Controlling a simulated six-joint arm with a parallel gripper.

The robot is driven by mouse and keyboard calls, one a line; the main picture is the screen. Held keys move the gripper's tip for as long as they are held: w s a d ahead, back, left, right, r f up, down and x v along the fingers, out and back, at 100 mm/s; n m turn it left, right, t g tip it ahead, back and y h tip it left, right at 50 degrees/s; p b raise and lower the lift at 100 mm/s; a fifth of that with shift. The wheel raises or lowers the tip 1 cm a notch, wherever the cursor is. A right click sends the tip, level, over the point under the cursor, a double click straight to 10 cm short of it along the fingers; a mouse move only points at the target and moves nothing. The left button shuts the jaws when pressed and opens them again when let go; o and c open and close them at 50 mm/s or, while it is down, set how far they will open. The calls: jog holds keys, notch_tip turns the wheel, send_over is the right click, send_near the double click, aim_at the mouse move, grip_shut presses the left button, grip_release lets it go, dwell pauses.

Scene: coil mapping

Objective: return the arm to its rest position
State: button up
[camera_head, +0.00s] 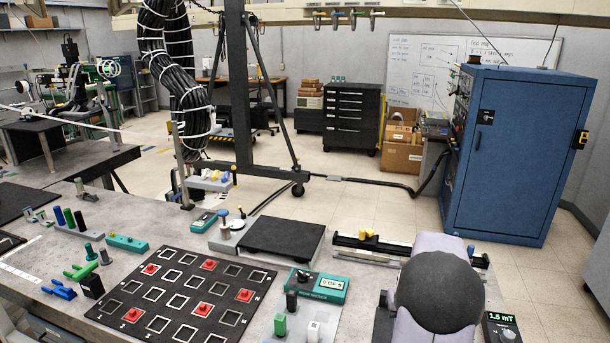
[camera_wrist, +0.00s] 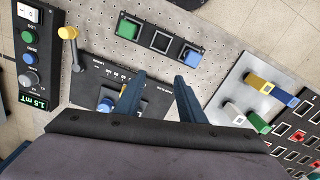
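My gripper (camera_wrist: 160,76) shows in the wrist view with its two dark blue fingers apart and nothing between them. It points at the bench, over a dark panel (camera_wrist: 90,72) with a blue knob, partly hidden behind the left finger. In the camera_head view my arm, pale grey with a dark rounded joint, stands at the lower right; my gripper does not show there.
A black board with square slots and several red pieces (camera_head: 209,264) lies on the bench. A teal meter (camera_head: 318,285) is beside it. A meter reading 1.5 mT (camera_head: 500,322) is right of my arm. The wrist view shows a block with green and blue buttons (camera_wrist: 161,41).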

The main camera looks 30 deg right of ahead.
jog(key=w+a+n, duration=0.3)
jog(key=a, duration=1.5)
jog(key=s+a+f+n, duration=0.15)
jog(key=s+a, duration=0.25)
jog(key=a, duration=0.4)
jog(key=s+a+n, duration=0.2)
jog(key=s+a, duration=0.3)
jog(key=a, duration=0.3)
notch_tip(320, 180, down, 14)
jog(key=b, duration=1.4)
jog(key=shift+w+f+b, duration=0.25)
jog(key=shift+b, duration=0.15)
